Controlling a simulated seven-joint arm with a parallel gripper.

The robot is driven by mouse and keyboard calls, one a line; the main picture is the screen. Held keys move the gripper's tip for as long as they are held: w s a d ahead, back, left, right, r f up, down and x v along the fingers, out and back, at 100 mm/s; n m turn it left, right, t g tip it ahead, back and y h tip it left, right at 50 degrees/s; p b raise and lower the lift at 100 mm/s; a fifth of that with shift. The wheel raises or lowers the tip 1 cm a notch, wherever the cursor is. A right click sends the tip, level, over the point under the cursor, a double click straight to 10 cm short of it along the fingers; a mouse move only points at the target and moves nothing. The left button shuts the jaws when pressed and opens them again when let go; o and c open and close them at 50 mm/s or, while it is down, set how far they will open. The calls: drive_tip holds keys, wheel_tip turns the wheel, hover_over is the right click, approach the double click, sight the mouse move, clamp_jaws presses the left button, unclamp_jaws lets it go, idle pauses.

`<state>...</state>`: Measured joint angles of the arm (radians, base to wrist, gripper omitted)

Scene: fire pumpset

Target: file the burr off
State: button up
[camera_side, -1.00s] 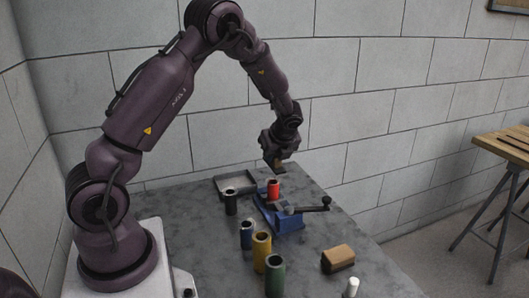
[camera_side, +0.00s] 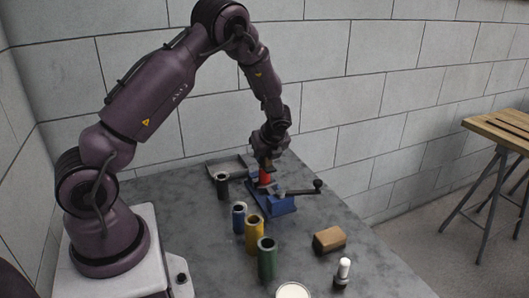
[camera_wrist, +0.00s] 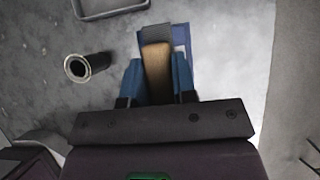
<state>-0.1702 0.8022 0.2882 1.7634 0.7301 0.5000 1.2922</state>
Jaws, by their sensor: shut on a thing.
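My gripper (camera_side: 267,160) is shut on a tool with a wooden handle (camera_wrist: 156,68) and a dark grey, ridged head (camera_wrist: 157,34), which I take to be the file. A red tube (camera_side: 265,178) stands upright in the blue vise (camera_side: 272,206). My gripper and the file are right above the tube's top in the side view; I cannot tell whether they touch. In the wrist view the file hides the tube, and part of the blue vise (camera_wrist: 181,38) shows behind it. The burr is too small to make out.
A black tube (camera_side: 222,186) stands left of the vise, before a grey tray (camera_side: 208,168). Blue (camera_side: 239,216), yellow (camera_side: 254,236) and green (camera_side: 267,260) tubes stand nearer. The vise lever (camera_side: 300,190) sticks out right. A brown block (camera_side: 329,240) and white-topped item (camera_side: 343,272) lie right.

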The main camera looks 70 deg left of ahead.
sight(269, 167)
drive_tip(key=shift+f, duration=0.35)
idle(1.1)
drive_tip(key=shift+d, duration=0.15)
drive_tip(key=shift+d, duration=1.4)
drive_tip(key=shift+a, duration=0.1)
idle(1.6)
drive_tip(key=shift+a, duration=2.95)
drive_tip(key=shift+d, duration=3.05)
